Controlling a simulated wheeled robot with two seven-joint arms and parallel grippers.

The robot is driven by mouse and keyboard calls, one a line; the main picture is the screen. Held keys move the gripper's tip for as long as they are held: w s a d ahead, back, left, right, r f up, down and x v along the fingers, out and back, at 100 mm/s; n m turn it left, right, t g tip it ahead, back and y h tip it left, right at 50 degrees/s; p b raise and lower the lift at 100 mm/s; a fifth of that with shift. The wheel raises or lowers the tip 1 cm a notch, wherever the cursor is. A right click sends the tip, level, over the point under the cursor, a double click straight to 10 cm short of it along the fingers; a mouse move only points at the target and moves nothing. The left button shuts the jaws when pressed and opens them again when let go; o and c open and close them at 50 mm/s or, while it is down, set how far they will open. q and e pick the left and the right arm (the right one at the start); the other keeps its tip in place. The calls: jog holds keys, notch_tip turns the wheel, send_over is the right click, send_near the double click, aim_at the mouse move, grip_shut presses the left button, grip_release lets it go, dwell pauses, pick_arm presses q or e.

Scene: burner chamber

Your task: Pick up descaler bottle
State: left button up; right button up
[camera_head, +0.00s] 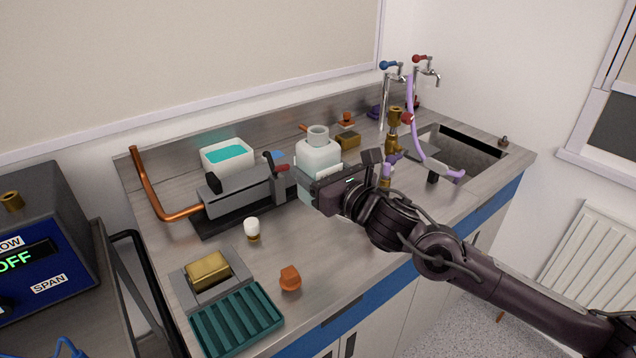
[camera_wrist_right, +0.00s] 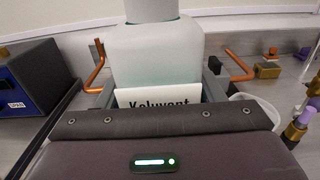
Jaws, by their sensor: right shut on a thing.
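The descaler bottle (camera_head: 318,150) is a pale, whitish-green bottle with a round neck, standing upright at the middle of the bench in the head view. Whether the bottle's base touches the bench is hidden behind the gripper. My left gripper is not in view.
A grey vice-like device (camera_head: 245,190) and a white tub of teal liquid (camera_head: 228,157) stand left of the bottle. A teal ribbed tray (camera_head: 235,320) sits at the front left.

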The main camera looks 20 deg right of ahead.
aim_at(318, 148)
jog(key=shift+r, duration=2.2)
jog(key=shift+r, duration=0.1)
